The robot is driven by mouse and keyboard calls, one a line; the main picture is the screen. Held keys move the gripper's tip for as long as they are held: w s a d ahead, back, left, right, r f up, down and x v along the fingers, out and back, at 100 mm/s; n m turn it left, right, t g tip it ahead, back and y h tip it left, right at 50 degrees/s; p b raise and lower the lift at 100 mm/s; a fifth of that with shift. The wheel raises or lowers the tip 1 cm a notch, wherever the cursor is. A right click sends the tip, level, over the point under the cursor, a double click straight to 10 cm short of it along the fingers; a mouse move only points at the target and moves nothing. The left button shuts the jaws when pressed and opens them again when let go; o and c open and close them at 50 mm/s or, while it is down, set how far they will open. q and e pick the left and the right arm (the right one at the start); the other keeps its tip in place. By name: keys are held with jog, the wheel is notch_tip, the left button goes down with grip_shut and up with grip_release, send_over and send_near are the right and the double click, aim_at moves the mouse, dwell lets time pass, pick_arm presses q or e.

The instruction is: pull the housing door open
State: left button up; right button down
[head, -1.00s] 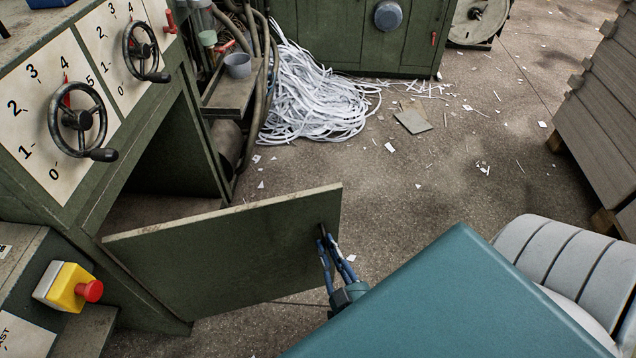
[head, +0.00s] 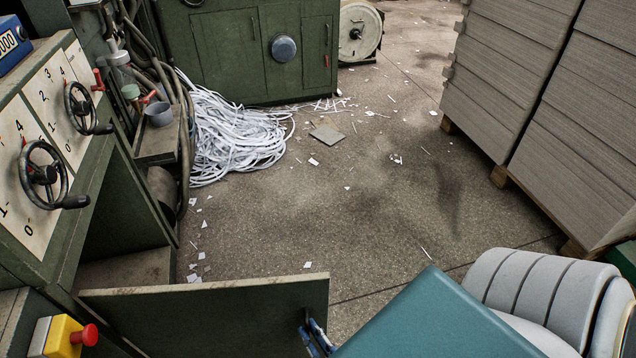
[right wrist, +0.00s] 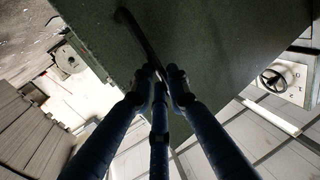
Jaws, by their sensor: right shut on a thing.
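The housing door (head: 210,318) is a flat green panel standing well open from the green machine housing (head: 110,210), with a dark opening behind it. Its bare top edge runs almost level across the bottom of the head view; its lower part is cut off. My right gripper (head: 312,335) is at the door's free end, shut on the dark door handle (head: 304,317). In the right wrist view the gripper's fingers (right wrist: 160,80) close around the lower end of the curved handle (right wrist: 137,34), against the door face (right wrist: 210,45). My left gripper is not in view.
A yellow box with a red button (head: 62,338) sits near the hinge side. Handwheels (head: 43,175) stick out from the panel above. White paper strips (head: 235,135) lie behind on the floor. Board stacks (head: 540,110) stand at right. The middle floor is mostly clear, with scraps.

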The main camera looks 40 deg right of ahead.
jog(key=shift+w+a+r+y, duration=0.1)
jog(key=shift+w+a+y, duration=0.1)
jog(key=shift+a, duration=0.2)
jog(key=shift+w+a+y, duration=0.1)
jog(key=shift+a+y, duration=0.1)
jog(key=shift+a, duration=0.15)
jog(key=c, duration=1.7)
grip_release()
jog(key=shift+a, duration=0.1)
jog(key=s, duration=0.8)
jog(key=s+a, duration=0.1)
jog(key=s, duration=0.3)
jog(key=shift+s, duration=0.1)
